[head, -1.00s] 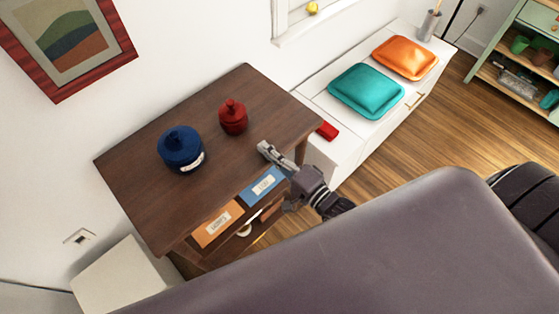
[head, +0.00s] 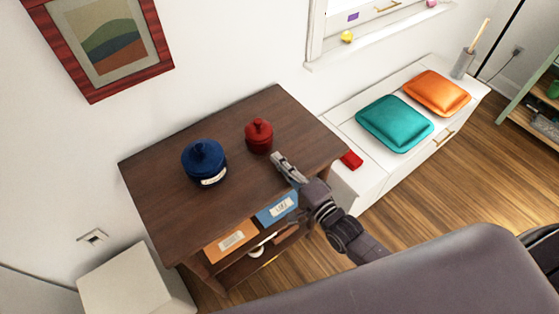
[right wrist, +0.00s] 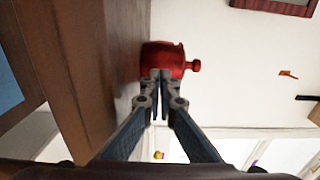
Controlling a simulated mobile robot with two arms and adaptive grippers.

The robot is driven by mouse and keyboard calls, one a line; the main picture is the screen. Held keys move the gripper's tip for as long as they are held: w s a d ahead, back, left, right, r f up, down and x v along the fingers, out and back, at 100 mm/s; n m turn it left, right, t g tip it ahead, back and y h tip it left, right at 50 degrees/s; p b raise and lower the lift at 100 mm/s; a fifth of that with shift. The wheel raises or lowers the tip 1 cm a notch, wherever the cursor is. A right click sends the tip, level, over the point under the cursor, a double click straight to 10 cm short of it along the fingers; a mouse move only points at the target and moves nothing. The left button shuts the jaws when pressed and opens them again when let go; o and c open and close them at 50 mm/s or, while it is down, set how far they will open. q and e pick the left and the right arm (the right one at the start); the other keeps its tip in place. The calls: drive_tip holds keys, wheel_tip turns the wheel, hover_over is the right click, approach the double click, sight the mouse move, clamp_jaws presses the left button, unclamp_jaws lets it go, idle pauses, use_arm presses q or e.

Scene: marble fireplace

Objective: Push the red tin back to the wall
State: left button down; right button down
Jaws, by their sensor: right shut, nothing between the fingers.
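The red tin (head: 259,136), with a knobbed lid, stands upright on the dark wooden cabinet top (head: 180,228), toward the wall behind it. My right gripper (head: 276,158) is shut and empty, low over the top on the near side of the tin, pointing at it. In the right wrist view, the red tin (right wrist: 165,58) shows just beyond the closed fingertips (right wrist: 161,74). I cannot tell whether they touch. My left gripper is not in view.
A blue tin (head: 205,165) with a label stands left of the red tin. A white bench (head: 375,165) with teal and orange cushions stands at right. The top's left front is clear.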

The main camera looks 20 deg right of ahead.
sight(267, 147)
drive_tip(key=shift+b+x, duration=0.5)
drive_tip(key=shift+x, duration=1.05)
drive_tip(key=shift+d, duration=0.1)
drive_tip(key=shift+s+f, duration=0.1)
drive_tip(key=shift+s, duration=0.1)
drive_tip(key=shift+s+d+f+p, duration=0.1)
drive_tip(key=shift+s+f+p, duration=0.05)
drive_tip(key=shift+s+p, duration=0.3)
drive_tip(key=shift+p+v, duration=0.35)
drive_tip(key=shift+v, duration=0.65)
drive_tip(key=shift+s+d, duration=0.15)
drive_tip(key=shift+s, duration=0.1)
drive_tip(key=p+v, duration=0.3)
drive_tip(key=v, duration=1)
drive_tip(key=shift+s+r, duration=0.15)
drive_tip(key=shift+r, duration=0.15)
